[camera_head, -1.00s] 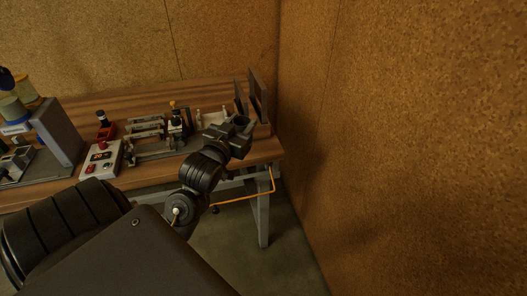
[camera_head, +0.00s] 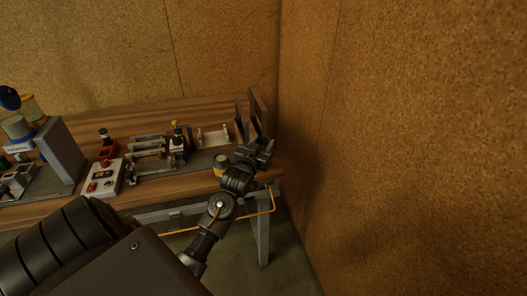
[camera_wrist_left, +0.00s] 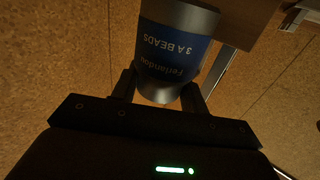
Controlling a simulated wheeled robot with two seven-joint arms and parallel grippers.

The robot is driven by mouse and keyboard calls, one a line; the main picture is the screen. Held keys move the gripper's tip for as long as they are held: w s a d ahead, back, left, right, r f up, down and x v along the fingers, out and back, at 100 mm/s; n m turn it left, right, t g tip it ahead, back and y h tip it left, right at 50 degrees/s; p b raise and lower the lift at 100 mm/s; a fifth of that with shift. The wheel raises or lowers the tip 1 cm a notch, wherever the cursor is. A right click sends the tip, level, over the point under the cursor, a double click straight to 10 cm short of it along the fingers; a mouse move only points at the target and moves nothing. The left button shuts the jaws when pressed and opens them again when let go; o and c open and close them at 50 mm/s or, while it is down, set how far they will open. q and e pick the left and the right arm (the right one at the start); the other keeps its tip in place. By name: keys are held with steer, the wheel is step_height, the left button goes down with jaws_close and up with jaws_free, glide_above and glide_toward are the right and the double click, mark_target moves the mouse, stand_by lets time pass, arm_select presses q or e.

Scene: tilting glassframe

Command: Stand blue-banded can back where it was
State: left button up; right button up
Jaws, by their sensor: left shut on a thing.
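The blue-banded can (camera_wrist_left: 172,45) fills the upper middle of the left wrist view. It is grey with a wide blue label, and its lettering appears upside down there. My left gripper (camera_wrist_left: 160,92) is shut on it, one finger on each side. In the head view my left gripper (camera_head: 264,147) is over the right end of the wooden bench (camera_head: 190,97); I cannot clearly make out the held can there. My right gripper is not in view.
A small can with a yellowish band (camera_head: 221,166) stands near the bench's front edge, left of my gripper. Dark upright panels (camera_head: 257,112) rise at the right end. A control box (camera_head: 104,178) and fixtures (camera_head: 150,155) are to the left. A cork wall (camera_head: 400,130) is on the right.

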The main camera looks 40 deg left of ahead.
arm_select(q)
steer(key=shift+w+f, duration=0.35)
steer(key=shift+f, duration=0.05)
steer(key=shift+f+p, duration=0.5)
steer(key=shift+f, duration=1.05)
steer(key=o, duration=1.1)
steer(key=shift+b+v, duration=1)
steer(key=shift+v, duration=5.05)
steer(key=shift+a, duration=0.1)
